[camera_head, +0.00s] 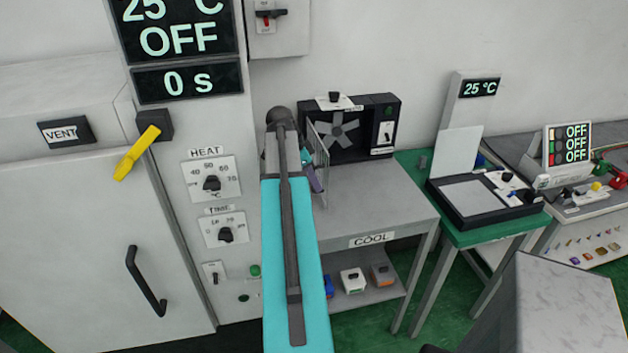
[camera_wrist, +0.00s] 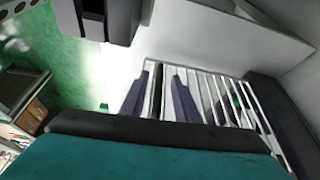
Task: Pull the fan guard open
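The fan unit (camera_head: 378,117) is a black housing with a grey fan (camera_head: 338,131), standing on the grey bench. Its fan guard (camera_head: 319,151), a pale barred frame, stands out from the housing's left side, and the fan face shows uncovered. In the wrist view the guard's white bars (camera_wrist: 213,95) fill the middle right. My gripper (camera_head: 311,171) is at the guard, partly hidden by my arm. In the wrist view its two purple-grey fingers (camera_wrist: 159,92) are apart, with a dark upright bar between them; contact with that bar is unclear.
The grey bench top (camera_head: 375,201) right of the guard is clear. A control cabinet (camera_head: 211,215) with dials stands at left, beside a door with a yellow lever (camera_head: 137,153). A green table (camera_head: 478,232) with a black device stands at right. A pale grey box (camera_head: 560,305) is in front right.

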